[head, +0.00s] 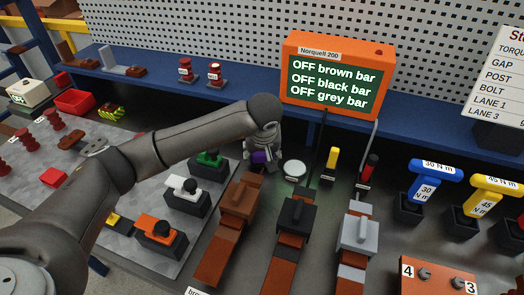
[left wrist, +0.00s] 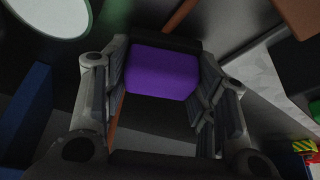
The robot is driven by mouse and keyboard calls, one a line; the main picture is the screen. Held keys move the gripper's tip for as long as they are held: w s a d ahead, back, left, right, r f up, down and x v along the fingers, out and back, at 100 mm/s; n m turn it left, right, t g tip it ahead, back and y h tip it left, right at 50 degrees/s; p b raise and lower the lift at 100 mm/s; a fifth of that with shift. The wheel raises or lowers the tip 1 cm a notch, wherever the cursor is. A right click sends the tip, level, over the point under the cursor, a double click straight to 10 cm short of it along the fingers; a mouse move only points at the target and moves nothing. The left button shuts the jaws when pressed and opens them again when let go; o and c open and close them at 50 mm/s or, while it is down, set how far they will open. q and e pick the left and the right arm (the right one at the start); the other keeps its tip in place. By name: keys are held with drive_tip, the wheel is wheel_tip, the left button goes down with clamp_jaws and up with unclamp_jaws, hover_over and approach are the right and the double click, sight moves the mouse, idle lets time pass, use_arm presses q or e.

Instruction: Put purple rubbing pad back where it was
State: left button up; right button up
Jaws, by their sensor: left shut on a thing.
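The purple rubbing pad (left wrist: 162,74) is between the fingers of my left gripper (left wrist: 163,92) in the left wrist view, with the fingers touching its two sides. In the head view the purple pad (head: 261,156) shows as a small patch at the left gripper (head: 262,160), behind the brown bar block. A dark part lies along the pad's far edge in the wrist view. From these views I cannot tell whether the pad rests on the bench or hangs above it. My right gripper is not in view.
A round white-topped jar (head: 294,169) stands just right of the gripper. Brown (head: 239,196), black (head: 297,212) and grey (head: 358,232) bar blocks stand in front. An orange display (head: 335,80) is behind. Green (head: 209,158) and white (head: 187,190) knobs stand to the left.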

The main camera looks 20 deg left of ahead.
use_arm(q)
drive_tip(key=shift+f, duration=0.25)
drive_tip(key=shift+f, duration=0.2)
drive_tip(key=o, duration=1)
drive_tip(key=shift+r, duration=0.1)
